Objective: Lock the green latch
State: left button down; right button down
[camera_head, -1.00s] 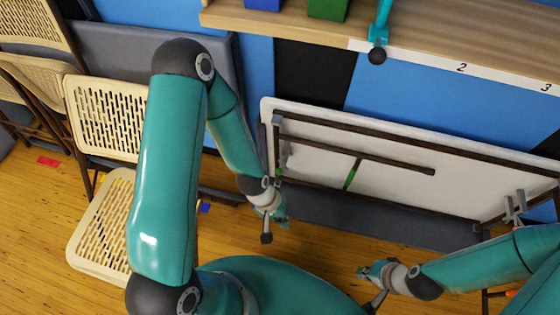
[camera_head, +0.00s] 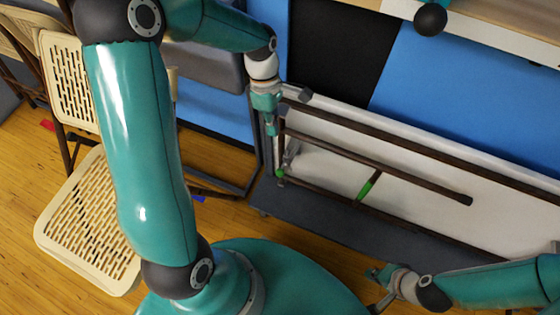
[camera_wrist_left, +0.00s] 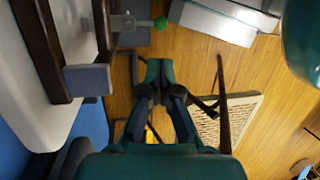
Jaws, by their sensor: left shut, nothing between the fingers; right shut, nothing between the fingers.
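A folding table (camera_head: 320,170) with a white top and brown legs stands on its edge. A green piece (camera_head: 367,187) sits across its leg bars. A small green knob (camera_head: 281,173) is at the table's left end; a green knob on a grey bracket also shows in the left wrist view (camera_wrist_left: 161,23). I cannot tell which green part is the latch. My left gripper (camera_head: 270,129) is shut and empty, above the small knob at the table's left end and apart from it. It also shows in the left wrist view (camera_wrist_left: 159,66). My right gripper (camera_head: 379,274) is shut and empty, low, in front of the table.
Beige folding chairs (camera_head: 88,225) stand at the left. A wooden shelf edge (camera_head: 515,20) runs along the top right. A dark grey panel (camera_head: 330,212) lies below the table. Wooden floor (camera_head: 300,250) is open in front.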

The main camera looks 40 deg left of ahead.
aim_at(278, 171)
pick_arm(q)
jog(key=b+x, duration=0.2)
jog(key=x, duration=1.2)
jog(key=shift+s, duration=0.1)
jog(key=shift+f+b, duration=0.15)
jog(key=shift+b, duration=0.15)
notch_tip(278, 171, down, 4)
jog(key=b, duration=0.3)
jog(key=shift+d, duration=0.1)
jog(key=shift+s, duration=0.1)
